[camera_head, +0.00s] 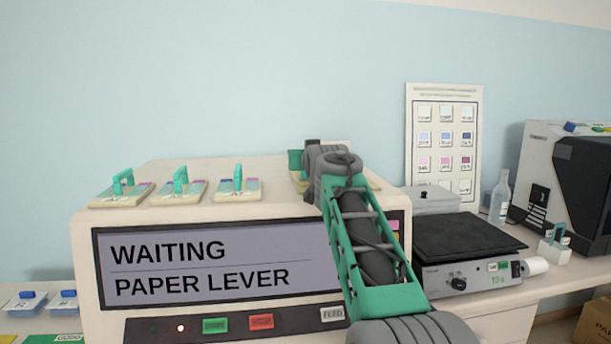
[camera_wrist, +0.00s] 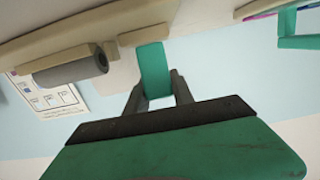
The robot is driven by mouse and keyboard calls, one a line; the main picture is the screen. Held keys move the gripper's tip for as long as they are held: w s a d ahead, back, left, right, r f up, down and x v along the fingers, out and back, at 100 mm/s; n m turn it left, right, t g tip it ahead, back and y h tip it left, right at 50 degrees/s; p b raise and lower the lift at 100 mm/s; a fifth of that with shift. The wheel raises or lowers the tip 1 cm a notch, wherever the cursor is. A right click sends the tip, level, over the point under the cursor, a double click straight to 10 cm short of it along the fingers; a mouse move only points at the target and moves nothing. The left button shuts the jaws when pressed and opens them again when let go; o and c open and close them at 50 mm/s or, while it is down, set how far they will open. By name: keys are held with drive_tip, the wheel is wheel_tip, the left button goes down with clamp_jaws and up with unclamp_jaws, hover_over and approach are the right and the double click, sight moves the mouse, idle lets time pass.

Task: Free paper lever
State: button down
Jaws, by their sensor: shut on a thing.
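The cream machine (camera_head: 88,250) has a screen (camera_head: 215,258) that reads "WAITING PAPER LEVER". In the wrist view, my gripper (camera_wrist: 160,92) is shut on a flat teal lever (camera_wrist: 153,68) that stands out from a cream surface. The two grey fingers sit on either side of its end. A grey roller (camera_wrist: 70,68) lies beside the lever. In the head view, my arm reaches over the right part of the machine's top and hides most of the gripper and the lever.
Several teal-handled plates (camera_head: 122,192) stand on the machine's top to the left. Right of the machine are a black-topped device (camera_head: 465,243), a clear bottle (camera_head: 500,197) and a large white instrument (camera_head: 550,170). A chart (camera_head: 443,145) hangs behind.

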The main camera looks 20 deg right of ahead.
idle(0.3)
drive_tip(key=c, duration=1.1)
unclamp_jaws()
drive_tip(key=b+v, duration=0.2)
drive_tip(key=v, duration=0.6)
drive_tip(key=shift+f, duration=0.15)
drive_tip(key=shift+d, duration=0.1)
